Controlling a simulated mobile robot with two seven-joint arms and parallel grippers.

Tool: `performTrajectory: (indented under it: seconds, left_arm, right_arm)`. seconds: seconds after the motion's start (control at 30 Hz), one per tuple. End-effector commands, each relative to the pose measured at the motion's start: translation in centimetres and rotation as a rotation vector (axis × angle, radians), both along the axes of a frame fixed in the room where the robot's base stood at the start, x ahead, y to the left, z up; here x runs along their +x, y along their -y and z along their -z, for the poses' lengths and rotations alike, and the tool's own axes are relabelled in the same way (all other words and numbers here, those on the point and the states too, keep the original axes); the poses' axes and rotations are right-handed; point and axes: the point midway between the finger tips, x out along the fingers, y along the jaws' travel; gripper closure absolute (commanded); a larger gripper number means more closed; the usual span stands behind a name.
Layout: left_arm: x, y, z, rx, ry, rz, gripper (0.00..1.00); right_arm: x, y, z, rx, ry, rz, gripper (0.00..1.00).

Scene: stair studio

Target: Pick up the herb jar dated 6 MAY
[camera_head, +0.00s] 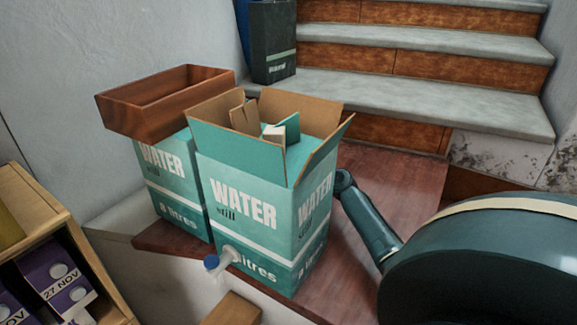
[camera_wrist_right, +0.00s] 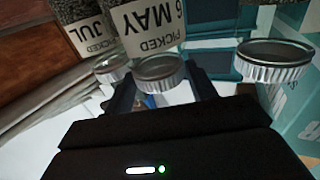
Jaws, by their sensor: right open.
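In the right wrist view the herb jar dated 6 MAY (camera_wrist_right: 148,28) has a pale label and a ribbed metal lid, and appears lid-down in the picture. My right gripper (camera_wrist_right: 162,88) is open, its two dark fingers pointing at the lid end, one to each side. I cannot tell how deep the lid sits between them; they are not closed on it. A jar labelled JUL (camera_wrist_right: 88,38) stands just left of it. Another ribbed lid (camera_wrist_right: 275,60) is to the right. No jar shows in the head view, and neither gripper is visible there.
Two teal water boxes, an open one (camera_head: 245,210) and one (camera_head: 175,185) under a wooden tray (camera_head: 165,88), stand on a reddish board. Stairs (camera_head: 410,85) rise behind. A wooden shelf (camera_head: 85,255) holds purple boxes (camera_head: 55,275) at left.

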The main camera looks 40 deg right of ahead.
Motion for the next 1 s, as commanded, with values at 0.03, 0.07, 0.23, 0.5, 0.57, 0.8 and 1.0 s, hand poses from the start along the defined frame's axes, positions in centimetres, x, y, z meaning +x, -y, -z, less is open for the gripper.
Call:
performTrajectory:
  seconds: [0.03, 0.07, 0.23, 0.5, 0.57, 0.8, 1.0]
  left_arm:
    - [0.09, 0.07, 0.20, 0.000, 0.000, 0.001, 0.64]
    - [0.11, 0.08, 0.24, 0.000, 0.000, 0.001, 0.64]
    - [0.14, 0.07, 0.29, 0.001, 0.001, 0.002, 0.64]
    - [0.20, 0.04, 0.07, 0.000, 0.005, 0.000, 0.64]
    - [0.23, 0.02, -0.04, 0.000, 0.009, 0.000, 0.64]
    - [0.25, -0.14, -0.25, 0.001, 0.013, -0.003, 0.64]
    - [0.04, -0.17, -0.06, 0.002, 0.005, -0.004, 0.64]
  right_arm:
    - [0.65, 0.04, 0.12, 0.003, 0.000, 0.000, 0.44]
    - [0.95, 0.05, 0.08, 0.002, 0.000, 0.000, 0.44]
    - [1.64, 0.09, 0.10, 0.001, 0.000, -0.001, 0.44]
    - [1.60, 0.10, 0.11, 0.000, -0.001, -0.001, 0.51]
    - [1.59, 0.10, 0.11, 0.000, -0.001, -0.001, 0.56]
    - [1.58, 0.11, 0.11, 0.000, -0.001, -0.001, 0.76]
    - [1.57, 0.11, 0.11, 0.000, -0.001, 0.000, 0.92]
